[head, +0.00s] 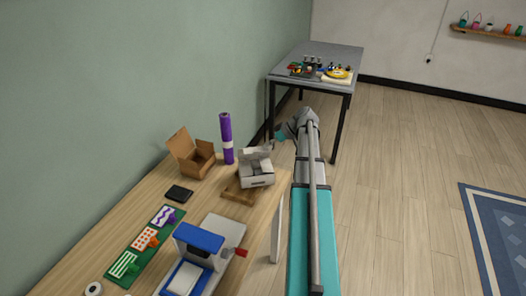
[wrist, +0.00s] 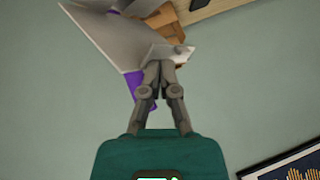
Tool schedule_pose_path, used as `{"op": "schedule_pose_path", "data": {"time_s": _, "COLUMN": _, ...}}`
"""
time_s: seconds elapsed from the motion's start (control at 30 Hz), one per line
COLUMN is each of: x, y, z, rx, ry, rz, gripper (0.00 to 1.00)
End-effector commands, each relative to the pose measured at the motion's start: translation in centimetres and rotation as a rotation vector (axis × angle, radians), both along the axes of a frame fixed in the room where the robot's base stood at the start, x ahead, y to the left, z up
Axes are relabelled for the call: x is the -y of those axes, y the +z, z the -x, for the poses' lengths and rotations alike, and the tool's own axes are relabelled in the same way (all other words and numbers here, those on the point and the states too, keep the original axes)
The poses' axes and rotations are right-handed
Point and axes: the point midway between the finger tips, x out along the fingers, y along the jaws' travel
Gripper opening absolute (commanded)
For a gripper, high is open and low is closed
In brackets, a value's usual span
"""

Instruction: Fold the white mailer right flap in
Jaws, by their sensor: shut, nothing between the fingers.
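The white mailer (head: 257,180) is an open box on a wooden board near the table's right edge in the head view. Some flaps stand up around its opening; which one is the right flap is hard to tell at this size. In the wrist view a large pale mailer panel (wrist: 105,38) fills the upper left. My gripper (head: 276,144) is beside and above the mailer's back right in the head view. In the wrist view its fingertips (wrist: 161,66) are together and empty, close to the pale panel's edge; I cannot tell whether they touch.
A brown open carton (head: 196,160) and a purple roll (head: 226,138) stand left of the mailer, near the wall. A black wallet-like item (head: 179,193) and a blue-and-white machine (head: 198,243) are nearer. Open floor lies right of the table.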

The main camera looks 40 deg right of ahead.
Motion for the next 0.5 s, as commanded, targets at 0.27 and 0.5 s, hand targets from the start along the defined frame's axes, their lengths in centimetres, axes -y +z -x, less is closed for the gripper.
{"op": "schedule_pose_path", "data": {"time_s": 0.27, "x": -1.4, "y": -2.1, "z": -1.3, "rx": -0.001, "ry": -0.001, "rz": 0.002, "gripper": 0.0}}
{"op": "schedule_pose_path", "data": {"time_s": 0.5, "x": -3.0, "y": -3.9, "z": -2.6, "rx": 0.0, "ry": 0.001, "rz": 0.001, "gripper": 0.0}}
